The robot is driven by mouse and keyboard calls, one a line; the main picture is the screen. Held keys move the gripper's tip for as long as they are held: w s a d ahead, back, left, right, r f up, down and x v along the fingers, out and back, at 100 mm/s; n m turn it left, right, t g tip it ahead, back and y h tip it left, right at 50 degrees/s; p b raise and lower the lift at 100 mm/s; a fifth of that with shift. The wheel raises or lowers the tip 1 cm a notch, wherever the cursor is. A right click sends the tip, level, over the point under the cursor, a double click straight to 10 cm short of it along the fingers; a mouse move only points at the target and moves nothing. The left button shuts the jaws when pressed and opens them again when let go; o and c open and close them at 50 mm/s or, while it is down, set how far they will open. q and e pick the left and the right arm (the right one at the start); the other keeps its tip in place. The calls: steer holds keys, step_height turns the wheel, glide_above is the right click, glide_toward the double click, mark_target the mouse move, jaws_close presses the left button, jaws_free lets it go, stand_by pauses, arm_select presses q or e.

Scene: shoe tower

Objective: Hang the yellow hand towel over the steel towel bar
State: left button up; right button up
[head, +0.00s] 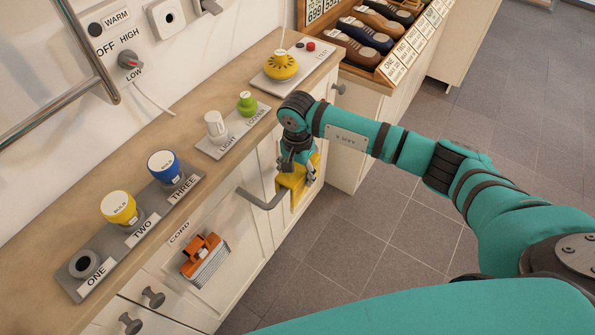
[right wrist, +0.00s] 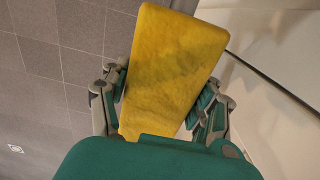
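The yellow hand towel (head: 292,182) is at my right gripper (head: 297,163), in front of the white cabinet. In the right wrist view the towel (right wrist: 168,65) lies between the two fingers of the gripper (right wrist: 160,98), which meet its side edges. The gripper looks shut on it. A steel bar (head: 262,206) sticks out from the cabinet front and runs to the towel, where its far end is hidden. I cannot tell whether the towel lies over the bar or just in front of it. My left gripper is not in view.
An orange cord holder (head: 203,252) is on the cabinet front. A shoe rack (head: 392,70) stands at the back. The tiled floor at right is clear.

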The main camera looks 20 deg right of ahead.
steer(key=o, duration=0.4)
steer(key=shift+c, duration=0.2)
